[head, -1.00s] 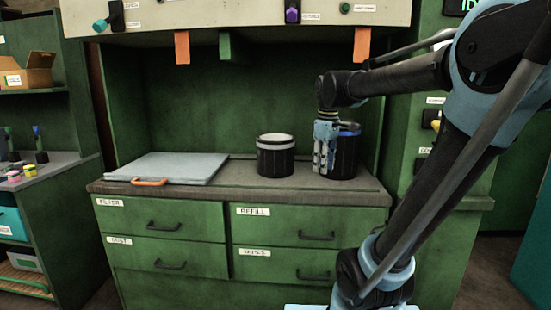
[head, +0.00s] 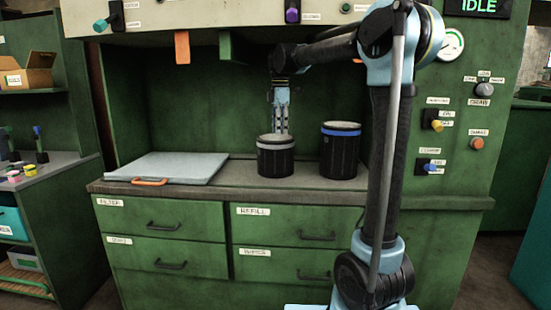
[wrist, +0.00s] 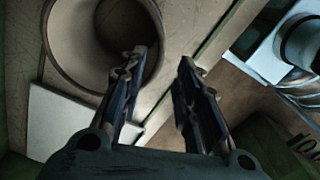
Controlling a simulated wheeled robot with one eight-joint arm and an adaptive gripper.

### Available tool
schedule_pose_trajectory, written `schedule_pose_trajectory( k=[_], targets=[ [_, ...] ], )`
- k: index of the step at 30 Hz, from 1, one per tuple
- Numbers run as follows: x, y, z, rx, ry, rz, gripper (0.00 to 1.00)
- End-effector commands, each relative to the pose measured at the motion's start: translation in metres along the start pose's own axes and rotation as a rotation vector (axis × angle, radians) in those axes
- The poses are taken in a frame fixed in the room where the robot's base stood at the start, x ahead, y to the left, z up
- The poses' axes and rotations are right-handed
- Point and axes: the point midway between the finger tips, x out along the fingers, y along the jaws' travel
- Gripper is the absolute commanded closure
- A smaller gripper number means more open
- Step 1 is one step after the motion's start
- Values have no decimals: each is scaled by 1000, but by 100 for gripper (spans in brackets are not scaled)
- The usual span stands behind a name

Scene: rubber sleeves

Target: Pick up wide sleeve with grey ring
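The wide sleeve with the grey ring (head: 276,160) stands upright on the cabinet top, black with a grey band near its rim. In the wrist view its round open mouth and pale rim (wrist: 60,60) show at the upper left. The left finger overlaps the rim's right side, and the right finger lies outside the ring.
A similar black sleeve with a blue ring (head: 340,155) stands to the right with a gap. A flat grey board with an orange handle (head: 168,167) lies on the left of the counter. Orange tabs (head: 182,47) hang from the hood above.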

Motion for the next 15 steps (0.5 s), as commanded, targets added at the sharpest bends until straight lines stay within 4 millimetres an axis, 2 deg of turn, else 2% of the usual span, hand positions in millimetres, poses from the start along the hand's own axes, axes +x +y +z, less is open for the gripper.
schedule_pose_trajectory(
  k=[3, 9, 15],
  targets=[
    [20, 0, 0, 1, 0, 0, 70],
    [47, 0, 0, 2, 0, 0, 70],
    [58, 0, 0, 3, 0, 0, 70]
  ],
)
